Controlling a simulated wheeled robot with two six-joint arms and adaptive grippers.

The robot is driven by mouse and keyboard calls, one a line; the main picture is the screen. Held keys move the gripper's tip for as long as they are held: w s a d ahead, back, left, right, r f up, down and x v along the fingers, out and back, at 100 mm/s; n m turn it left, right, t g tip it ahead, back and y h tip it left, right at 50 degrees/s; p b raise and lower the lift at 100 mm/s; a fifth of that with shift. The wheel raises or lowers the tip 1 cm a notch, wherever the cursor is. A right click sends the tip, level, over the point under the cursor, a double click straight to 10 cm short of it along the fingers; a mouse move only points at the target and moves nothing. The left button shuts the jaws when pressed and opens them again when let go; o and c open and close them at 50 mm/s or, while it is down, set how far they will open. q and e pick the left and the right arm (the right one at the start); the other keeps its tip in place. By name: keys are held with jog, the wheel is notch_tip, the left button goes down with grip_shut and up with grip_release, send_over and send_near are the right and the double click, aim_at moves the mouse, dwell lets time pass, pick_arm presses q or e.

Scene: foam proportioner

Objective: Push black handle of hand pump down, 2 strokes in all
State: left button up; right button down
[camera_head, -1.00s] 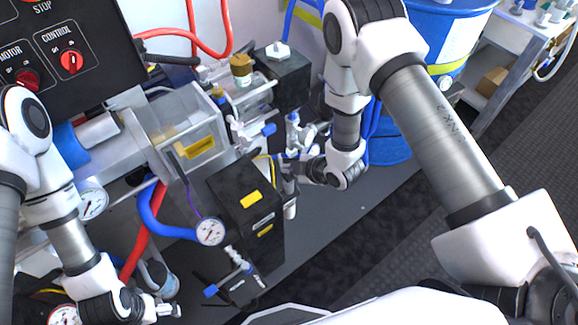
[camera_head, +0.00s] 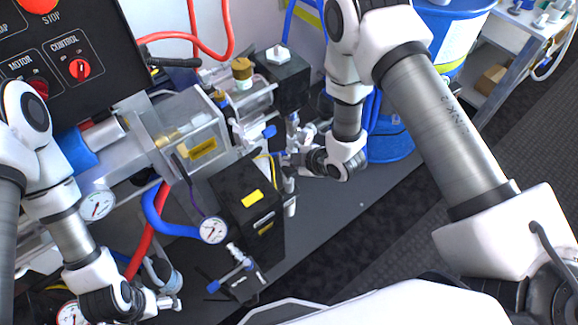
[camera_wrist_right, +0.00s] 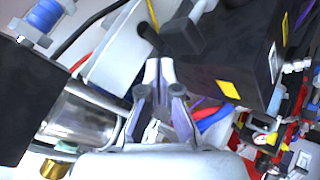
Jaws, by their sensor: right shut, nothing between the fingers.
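My right gripper (camera_head: 284,158) is shut and empty, beside the upper right of a black box (camera_head: 248,205) with yellow labels. In the right wrist view its fingertips (camera_wrist_right: 152,66) are together, just below a dark block-shaped piece (camera_wrist_right: 182,34), which looks like the black handle of the hand pump. Whether they touch it I cannot tell. In the head view my gripper and the crowded fittings largely hide the pump, and I cannot make out its handle. My left gripper (camera_head: 170,302) is low at the left; its jaws are too small to read.
A clear tank (camera_head: 190,130) and a clear cylinder with a brass cap (camera_head: 242,68) stand left of my right gripper. A gauge (camera_head: 213,230) and a blue-handled valve (camera_head: 235,275) lie in front. A blue drum (camera_head: 390,140) is behind my right arm.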

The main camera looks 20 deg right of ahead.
aim_at(290, 170)
jog(key=shift+r+p, duration=1.4)
jog(key=shift+r, duration=0.9)
jog(key=shift+f, duration=0.1)
jog(key=shift+n, duration=0.3)
